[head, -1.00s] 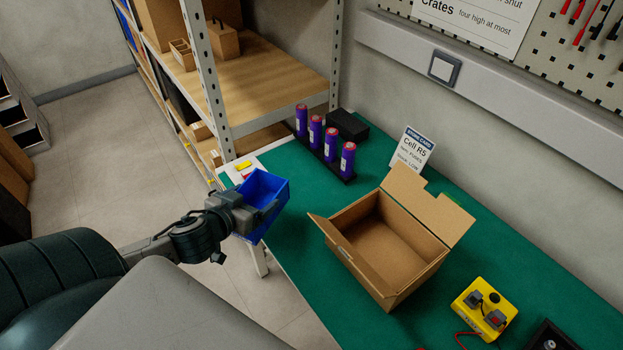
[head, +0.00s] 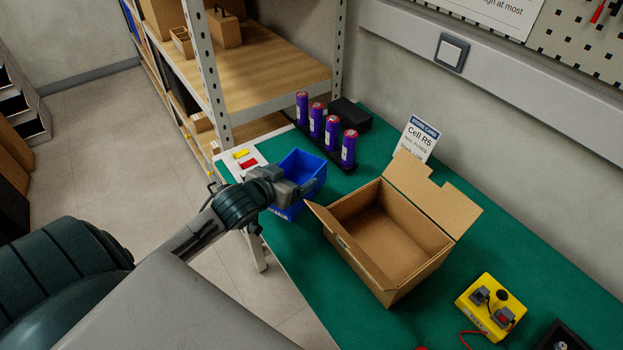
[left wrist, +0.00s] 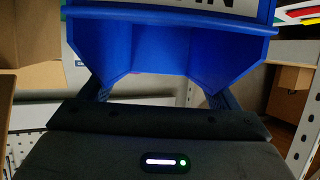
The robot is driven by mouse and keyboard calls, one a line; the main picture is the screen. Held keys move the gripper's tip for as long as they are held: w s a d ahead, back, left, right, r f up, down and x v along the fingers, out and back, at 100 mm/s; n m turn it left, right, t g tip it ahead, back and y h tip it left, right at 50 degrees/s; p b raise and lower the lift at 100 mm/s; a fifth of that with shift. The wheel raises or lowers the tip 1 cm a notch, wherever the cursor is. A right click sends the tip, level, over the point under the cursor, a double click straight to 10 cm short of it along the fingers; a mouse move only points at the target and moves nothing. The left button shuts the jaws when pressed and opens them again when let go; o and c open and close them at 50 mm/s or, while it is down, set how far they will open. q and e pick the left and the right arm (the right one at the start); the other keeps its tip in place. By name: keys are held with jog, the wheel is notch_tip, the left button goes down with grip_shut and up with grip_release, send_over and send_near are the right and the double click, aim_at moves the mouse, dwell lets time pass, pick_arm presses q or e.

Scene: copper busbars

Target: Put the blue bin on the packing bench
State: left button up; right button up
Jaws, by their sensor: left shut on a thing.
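The blue bin (head: 303,167) is over the left end of the green-topped packing bench (head: 282,238), left of the open cardboard box. My left gripper (head: 290,189) is shut on the bin's near side. In the left wrist view the blue bin (left wrist: 165,45) fills the upper middle, between the two dark fingers of my left gripper (left wrist: 155,92). The bin looks roughly upright in the head view. I cannot tell whether its base touches the bench top. My right gripper is not in view.
An open cardboard box (head: 385,240) stands close to the right of the bin. Behind are several purple cells (head: 332,132) in a black holder and a sign (head: 420,138). A yellow control box (head: 490,306) sits at the front right. A shelf rack (head: 270,85) stands beyond the bench's left end.

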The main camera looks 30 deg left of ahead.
aim_at(319, 164)
pick_arm(q)
jog(key=w, duration=0.1)
jog(key=w+d, duration=0.1)
jog(key=w, duration=0.1)
jog(key=w+d, duration=0.1)
jog(key=w, duration=0.1)
jog(key=shift+w+d+f, duration=0.2)
jog(key=shift+f, duration=0.05)
notch_tip(319, 164, down, 3)
jog(key=shift+r+p, duration=0.1)
jog(key=shift+p, duration=0.25)
jog(key=shift+f, duration=0.4)
jog(key=o, duration=0.7)
jog(key=shift+f, duration=0.1)
jog(key=shift+o, duration=0.9)
jog(key=v, duration=1)
jog(key=shift+s+r, duration=0.5)
jog(key=shift+s, duration=0.3)
jog(key=shift+s+r, duration=0.1)
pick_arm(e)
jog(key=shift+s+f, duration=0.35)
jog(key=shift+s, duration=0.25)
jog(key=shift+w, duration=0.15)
